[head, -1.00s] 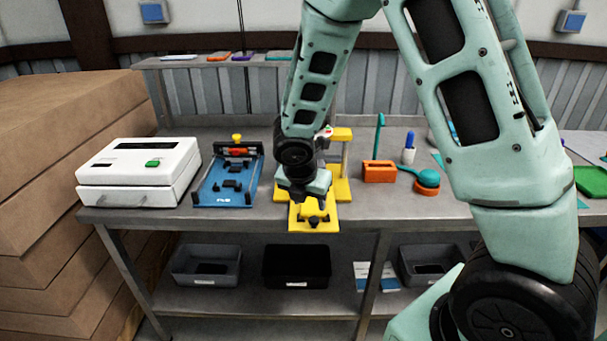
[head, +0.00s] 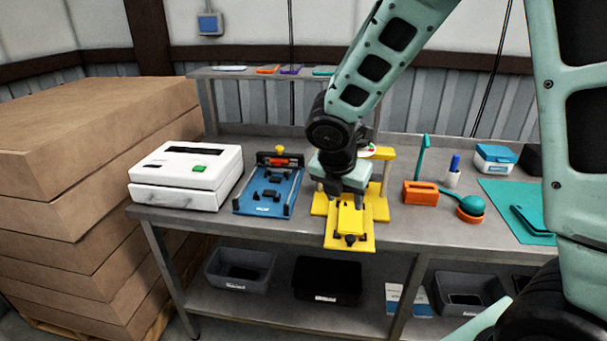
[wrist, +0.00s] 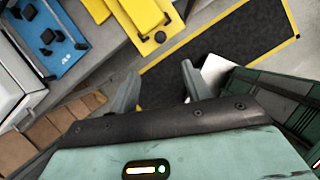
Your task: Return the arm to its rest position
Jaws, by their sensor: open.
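My gripper (head: 348,202) is in the middle of the head view, overlapping the yellow fixture (head: 368,240) on the bench. In the wrist view its two fingers (wrist: 160,86) are spread apart with nothing between them. The dark floor mat with a yellow edge (wrist: 215,62) shows beyond the fingers. The yellow fixture also shows at the top of the wrist view (wrist: 142,12). My arm comes down from the upper right in the head view, bent, and hides part of the bench's right side.
The bench (head: 300,232) holds a white box device (head: 185,180), a blue fixture (head: 262,203), an orange block (head: 420,193) and a teal mat (head: 497,195). Stacked cartons (head: 80,190) stand at left. Bins (head: 327,282) sit on the lower shelf.

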